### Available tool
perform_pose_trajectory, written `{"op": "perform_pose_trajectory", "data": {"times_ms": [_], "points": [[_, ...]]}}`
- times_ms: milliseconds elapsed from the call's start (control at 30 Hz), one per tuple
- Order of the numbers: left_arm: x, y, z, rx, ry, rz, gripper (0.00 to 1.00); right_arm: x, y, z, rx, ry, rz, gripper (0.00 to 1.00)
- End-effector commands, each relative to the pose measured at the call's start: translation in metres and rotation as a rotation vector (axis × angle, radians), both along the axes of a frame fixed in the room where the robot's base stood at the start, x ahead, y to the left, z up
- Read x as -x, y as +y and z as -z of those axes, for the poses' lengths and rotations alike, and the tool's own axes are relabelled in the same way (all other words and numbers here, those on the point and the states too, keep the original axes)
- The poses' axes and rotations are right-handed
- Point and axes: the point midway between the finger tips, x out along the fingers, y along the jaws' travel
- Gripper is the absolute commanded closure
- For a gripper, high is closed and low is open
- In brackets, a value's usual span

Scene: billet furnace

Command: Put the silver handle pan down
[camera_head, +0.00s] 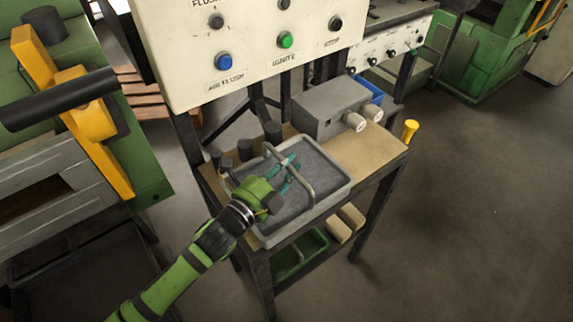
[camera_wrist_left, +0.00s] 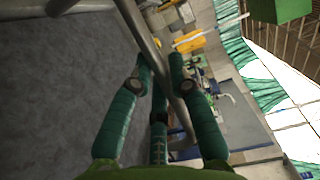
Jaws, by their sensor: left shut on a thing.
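The silver handle pan (camera_head: 333,203) is a grey rectangular pan with a dark grey inside, at the front left of the workbench (camera_head: 375,150). Its silver handle (camera_head: 308,190) arches over it. My left gripper (camera_head: 289,168) comes in from the lower left and is shut on the handle. In the left wrist view, the green fingers (camera_wrist_left: 163,88) close around the metal bar (camera_wrist_left: 150,47), with the pan's dark inside (camera_wrist_left: 60,80) at the left. The pan looks level; I cannot tell whether its bottom touches the bench. My right gripper does not show.
A grey box with two round knobs (camera_head: 330,105) stands behind the pan, with a blue bin (camera_head: 370,92) beside it. Dark cylinders (camera_head: 272,132) stand at the back left. A control panel (camera_head: 250,50) rises behind.

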Motion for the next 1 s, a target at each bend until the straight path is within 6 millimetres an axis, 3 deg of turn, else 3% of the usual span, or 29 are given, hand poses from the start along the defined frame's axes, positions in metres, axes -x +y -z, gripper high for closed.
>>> {"op": "perform_pose_trajectory", "data": {"times_ms": [67,100,133,567,1000], "points": [[0.0,-0.001,-0.001,0.005,-0.008,0.002,1.0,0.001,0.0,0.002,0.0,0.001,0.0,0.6],[0.0,0.0,0.002,0.0,0.0,0.0,0.69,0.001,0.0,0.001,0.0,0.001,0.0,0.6],[0.0,0.0,0.002,0.0,0.0,0.0,0.57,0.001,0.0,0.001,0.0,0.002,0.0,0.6],[0.003,0.002,0.0,-0.001,0.001,0.0,0.57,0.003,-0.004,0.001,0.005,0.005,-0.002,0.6],[0.073,0.054,0.003,-0.002,0.002,0.0,0.57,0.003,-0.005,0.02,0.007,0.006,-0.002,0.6]]}}
